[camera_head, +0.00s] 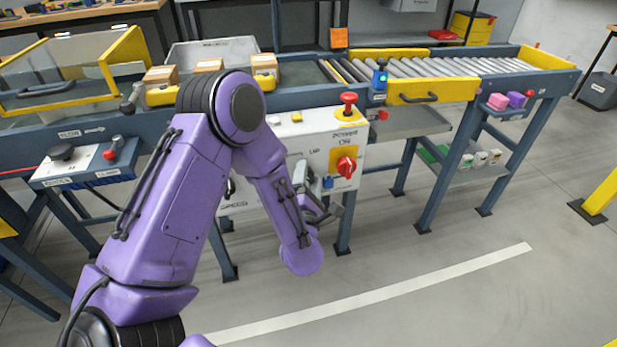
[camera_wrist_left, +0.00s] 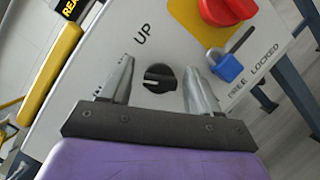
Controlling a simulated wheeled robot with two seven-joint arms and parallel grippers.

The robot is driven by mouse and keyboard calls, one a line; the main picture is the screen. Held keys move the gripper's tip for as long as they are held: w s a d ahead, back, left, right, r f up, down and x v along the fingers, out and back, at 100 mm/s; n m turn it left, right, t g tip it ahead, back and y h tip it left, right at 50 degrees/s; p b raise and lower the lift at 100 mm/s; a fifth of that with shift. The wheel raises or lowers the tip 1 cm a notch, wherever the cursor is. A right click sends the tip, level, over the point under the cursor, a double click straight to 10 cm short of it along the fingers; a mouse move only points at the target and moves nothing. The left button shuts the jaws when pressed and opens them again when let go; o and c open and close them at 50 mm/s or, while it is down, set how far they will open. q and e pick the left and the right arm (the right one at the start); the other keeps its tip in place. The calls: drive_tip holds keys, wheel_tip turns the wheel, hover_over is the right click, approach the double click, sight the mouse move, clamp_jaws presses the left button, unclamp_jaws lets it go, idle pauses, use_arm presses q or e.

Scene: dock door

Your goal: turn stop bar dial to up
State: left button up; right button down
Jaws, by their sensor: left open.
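The stop bar dial is a round black knob (camera_wrist_left: 159,78) on a white panel in the left wrist view, with the word UP printed above it to the left. My left gripper (camera_wrist_left: 159,66) is open, with one finger on each side of the knob and a gap visible on both sides. In the head view my left gripper (camera_head: 322,192) is in front of the white control panel (camera_head: 312,137), and it and the arm hide the dial. My right gripper is not in view.
Close to the dial are a red rotary switch (camera_head: 346,166) on a yellow plate and a blue padlock (camera_wrist_left: 226,67). A red mushroom button (camera_head: 348,99) stands on the panel top. A roller conveyor (camera_head: 430,67) runs behind.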

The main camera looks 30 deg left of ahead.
use_arm(q)
drive_tip(key=shift+w, duration=0.1)
drive_tip(key=shift+c, duration=0.3)
drive_tip(key=c, duration=1)
drive_tip(key=shift+o, duration=0.2)
drive_tip(key=shift+r+m+p, duration=0.2)
drive_tip(key=shift+m+p, duration=0.6)
drive_tip(key=m+g+h+p, duration=0.1)
drive_tip(key=m+p, duration=0.2)
drive_tip(key=m+h+p, duration=0.1)
drive_tip(key=m+p, duration=0.1)
drive_tip(key=p, duration=0.1)
drive_tip(key=shift+r+m+g, duration=0.1)
drive_tip(key=shift+m+g, duration=0.3)
drive_tip(key=shift+f+m+g+p, duration=0.2)
drive_tip(key=shift+m+g+p, duration=0.8)
drive_tip(key=shift+m+p, duration=0.95)
drive_tip(key=shift+a, duration=0.1)
